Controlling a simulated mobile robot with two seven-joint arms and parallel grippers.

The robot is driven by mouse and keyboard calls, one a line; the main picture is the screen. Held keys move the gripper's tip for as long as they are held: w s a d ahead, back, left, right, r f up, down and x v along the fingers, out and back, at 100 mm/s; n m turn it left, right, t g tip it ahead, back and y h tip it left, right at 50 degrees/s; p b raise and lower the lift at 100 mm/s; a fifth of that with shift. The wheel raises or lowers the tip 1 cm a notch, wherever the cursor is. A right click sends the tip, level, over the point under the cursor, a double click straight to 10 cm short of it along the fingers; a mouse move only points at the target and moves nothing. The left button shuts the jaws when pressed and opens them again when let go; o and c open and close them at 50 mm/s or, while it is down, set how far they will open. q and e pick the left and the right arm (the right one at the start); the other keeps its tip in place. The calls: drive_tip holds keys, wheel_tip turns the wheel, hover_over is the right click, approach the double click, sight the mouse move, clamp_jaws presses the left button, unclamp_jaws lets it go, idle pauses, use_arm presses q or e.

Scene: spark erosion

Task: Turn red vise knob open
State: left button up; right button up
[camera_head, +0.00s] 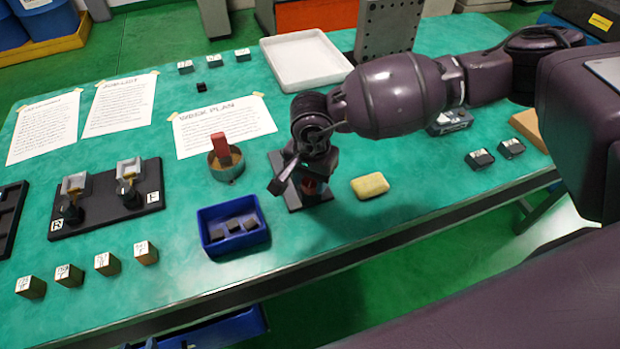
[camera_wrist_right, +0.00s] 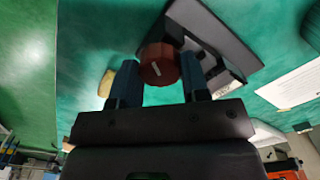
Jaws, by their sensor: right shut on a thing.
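The red vise knob (camera_wrist_right: 158,64) shows in the right wrist view between the two blue fingers of my right gripper (camera_wrist_right: 157,82). A white line marks its face. In the head view only a little of the red knob (camera_head: 311,185) shows under the gripper. The vise's dark base (camera_head: 318,199) stands on the green table, mostly hidden by my right gripper (camera_head: 297,178) and wrist. My right gripper is shut on the knob. My left gripper is in neither view.
A yellow sponge (camera_head: 370,186) lies just right of the vise. A blue bin (camera_head: 209,242) with dark blocks and a round tin (camera_head: 226,172) with a red piece stand to its left. A white tray (camera_head: 305,61) is behind. The table front below the vise is clear.

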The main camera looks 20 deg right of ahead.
drive_tip(key=shift+f+n+b, duration=0.1)
drive_tip(key=shift+n+b, duration=0.25)
drive_tip(key=shift+n, duration=0.55)
drive_tip(key=n+b, duration=0.1)
drive_tip(key=n, duration=0.3)
drive_tip(key=shift+b, duration=0.4)
drive_tip(key=shift+n, duration=0.5)
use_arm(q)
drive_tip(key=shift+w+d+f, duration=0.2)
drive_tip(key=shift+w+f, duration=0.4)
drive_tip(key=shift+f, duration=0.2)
use_arm(e)
drive_tip(key=shift+r+n, duration=0.2)
drive_tip(key=shift+n, duration=0.1)
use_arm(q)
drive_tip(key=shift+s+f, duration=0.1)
